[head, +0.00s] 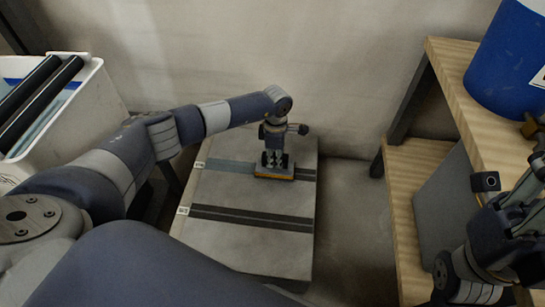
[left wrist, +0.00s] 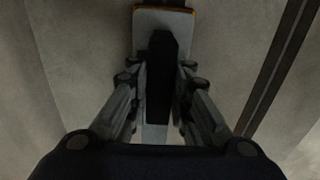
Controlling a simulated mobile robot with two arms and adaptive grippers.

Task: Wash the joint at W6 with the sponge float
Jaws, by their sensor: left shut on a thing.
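The sponge float (head: 275,175) has a dark upright handle and a flat base with an orange edge. My left gripper (head: 275,155) is shut on its handle, which also shows dark between the fingers in the left wrist view (left wrist: 160,80). The float sits over the far joint (head: 232,166) of the grey slab, towards its right end. That joint is blue-grey left of the float and darker to its right. Its small white label (head: 198,165) is hard to read. Whether the sponge touches the surface is hidden. My right gripper (head: 510,215) is at the lower right, its jaws unclear.
A second dark joint (head: 250,218) crosses the slab (head: 250,245) nearer me. A white tub (head: 95,105) with dark rolls stands at left. A wooden shelf unit (head: 450,75) with a blue bucket (head: 510,65) stands at right. A wall is close behind the slab.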

